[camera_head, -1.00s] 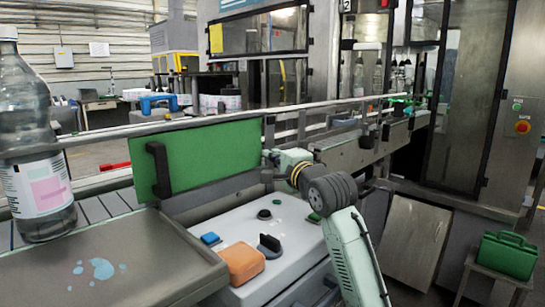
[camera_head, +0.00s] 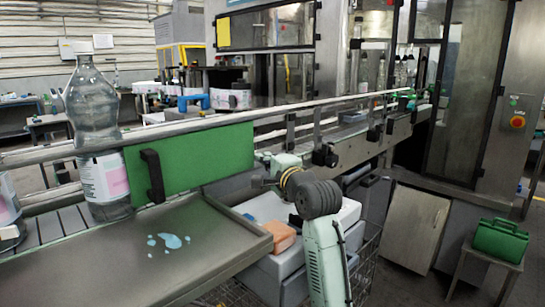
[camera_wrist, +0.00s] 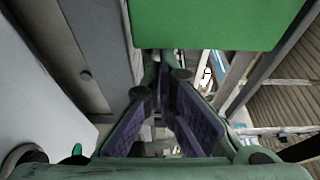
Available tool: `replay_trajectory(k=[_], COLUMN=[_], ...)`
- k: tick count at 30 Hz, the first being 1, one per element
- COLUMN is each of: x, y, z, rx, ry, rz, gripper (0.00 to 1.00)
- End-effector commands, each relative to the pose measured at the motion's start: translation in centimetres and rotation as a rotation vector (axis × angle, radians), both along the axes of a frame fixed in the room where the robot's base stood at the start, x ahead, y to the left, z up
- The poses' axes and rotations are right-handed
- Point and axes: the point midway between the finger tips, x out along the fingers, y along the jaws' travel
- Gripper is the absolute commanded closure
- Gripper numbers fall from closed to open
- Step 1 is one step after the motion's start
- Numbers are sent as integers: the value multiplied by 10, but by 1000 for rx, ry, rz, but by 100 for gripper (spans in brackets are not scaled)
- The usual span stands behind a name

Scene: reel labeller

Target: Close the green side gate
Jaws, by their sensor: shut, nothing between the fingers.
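The green side gate (camera_head: 215,158) is a flat upright panel at the conveyor's near side, with a black handle (camera_head: 153,176) near its left end. I cannot tell how far open it stands. My gripper (camera_head: 260,182) is at the lower right end of the gate, away from the handle. In the wrist view, the gate (camera_wrist: 215,22) fills the top, and my gripper's fingertips (camera_wrist: 164,62) come together close by its lower edge. The fingers are shut and empty. I cannot tell whether they touch the panel.
A clear bottle (camera_head: 93,120) stands on the conveyor by the gate's left end. A grey tray (camera_head: 110,268) with blue spots is in front. An orange block (camera_head: 279,236) lies on a pale box behind the tray. A green case (camera_head: 500,240) sits on a stool at right.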

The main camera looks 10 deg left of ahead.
Motion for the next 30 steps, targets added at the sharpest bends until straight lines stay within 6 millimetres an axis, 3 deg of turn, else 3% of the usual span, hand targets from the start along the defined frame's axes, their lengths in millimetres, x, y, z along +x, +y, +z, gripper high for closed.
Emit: replay_trajectory(k=[6, 12, 30], x=[-26, -40, -40], y=[22, 31, 32], z=[0, 0, 1], rx=[-1, 1, 2], ry=[1, 1, 1], rz=[6, 1, -2], gripper=[100, 100, 100])
